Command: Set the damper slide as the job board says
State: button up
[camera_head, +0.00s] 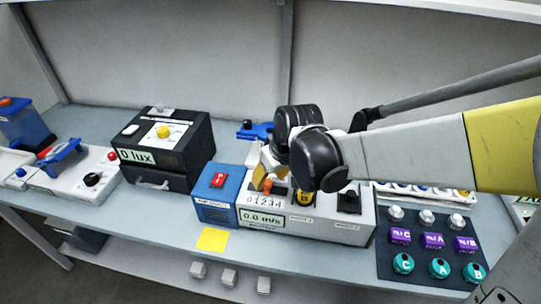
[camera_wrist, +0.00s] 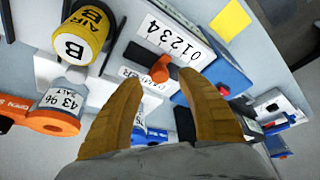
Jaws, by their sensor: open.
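The damper slide's orange knob (camera_wrist: 160,68) stands in a dark slot beside a white scale (camera_wrist: 178,42) marked 0 to 4. In the head view the knob (camera_head: 267,186) is above the scale (camera_head: 265,201) on the grey flow unit (camera_head: 320,232), whose display (camera_head: 262,218) reads 0.0 m/s. I cannot tell exactly which mark the knob is at. My gripper (camera_wrist: 159,82) is open and empty, with its tan fingertips on either side of the knob's line, apparently short of it. In the head view the arm partly hides the fingers (camera_head: 270,164). No readable job board shows.
A yellow cylinder marked AIR B (camera_wrist: 82,38) stands in the unit beside the slide. A blue box with a red switch (camera_head: 218,182) adjoins the unit. A black box reading 0 lux (camera_head: 165,148) stands left.

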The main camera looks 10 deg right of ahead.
jog(key=v, duration=0.9)
jog(key=shift+s+r, duration=0.15)
jog(key=shift+r, duration=0.05)
jog(key=shift+d, duration=0.15)
jog(key=s+d+f+m+t+h+b, duration=0.1)
jog(key=s+d+f+m+t+b, duration=0.1)
jog(key=s+d+m, duration=0.3)
jog(key=s+d+f+t, duration=0.1)
jog(key=s+d, duration=0.3)
jog(key=s, duration=0.3)
jog(key=shift+s+d+f+h, duration=0.15)
jog(key=shift+s+d+h, duration=0.05)
jog(key=shift+d+h, duration=0.2)
